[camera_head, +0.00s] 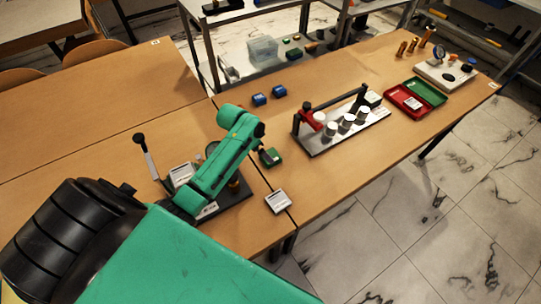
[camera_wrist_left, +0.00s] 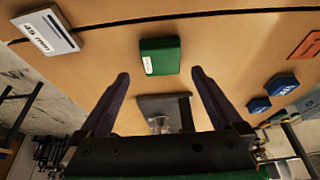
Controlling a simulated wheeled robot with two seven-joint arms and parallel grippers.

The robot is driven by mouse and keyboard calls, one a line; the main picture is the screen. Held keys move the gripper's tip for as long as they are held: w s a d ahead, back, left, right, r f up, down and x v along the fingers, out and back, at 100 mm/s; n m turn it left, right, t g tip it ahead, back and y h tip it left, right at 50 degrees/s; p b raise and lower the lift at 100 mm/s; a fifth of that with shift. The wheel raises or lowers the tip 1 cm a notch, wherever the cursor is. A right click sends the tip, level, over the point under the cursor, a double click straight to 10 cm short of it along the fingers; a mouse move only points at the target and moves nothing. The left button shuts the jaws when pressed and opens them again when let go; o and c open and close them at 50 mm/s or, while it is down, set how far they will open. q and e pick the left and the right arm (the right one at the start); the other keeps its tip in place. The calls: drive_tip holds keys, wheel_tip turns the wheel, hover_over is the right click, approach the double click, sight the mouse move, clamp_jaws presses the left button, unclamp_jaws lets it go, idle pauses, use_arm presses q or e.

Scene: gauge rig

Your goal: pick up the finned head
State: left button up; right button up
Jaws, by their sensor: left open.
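No part that I can clearly make out as a finned head shows in either view; I cannot tell which item it is. My left gripper (camera_head: 264,147) is open and empty above the table. A small green block (camera_head: 270,157) with a white label lies just below it; in the left wrist view the block (camera_wrist_left: 160,57) sits ahead of the two fingers, apart from them. A dark base plate (camera_head: 236,194) with a black lever and a brass-coloured part is partly hidden by my left arm. A grey rig plate (camera_head: 314,149) carries several white cylinders and a red part. My right gripper is not visible.
A labelled white-topped device (camera_head: 278,201) lies near the front table edge. Two blue blocks (camera_head: 259,99) lie beyond the green block. A red tray (camera_head: 405,101) and a green tray (camera_head: 428,92) stand right. Table between the green block and rig plate is clear.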

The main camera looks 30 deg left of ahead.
sight(273, 153)
use_arm(q)
drive_tip(key=x, duration=0.6)
drive_tip(key=shift+w, duration=0.2)
drive_tip(key=shift+w+f, duration=0.1)
drive_tip(key=shift+f, duration=0.15)
drive_tip(key=c, duration=1.3)
drive_tip(key=shift+c, duration=0.9)
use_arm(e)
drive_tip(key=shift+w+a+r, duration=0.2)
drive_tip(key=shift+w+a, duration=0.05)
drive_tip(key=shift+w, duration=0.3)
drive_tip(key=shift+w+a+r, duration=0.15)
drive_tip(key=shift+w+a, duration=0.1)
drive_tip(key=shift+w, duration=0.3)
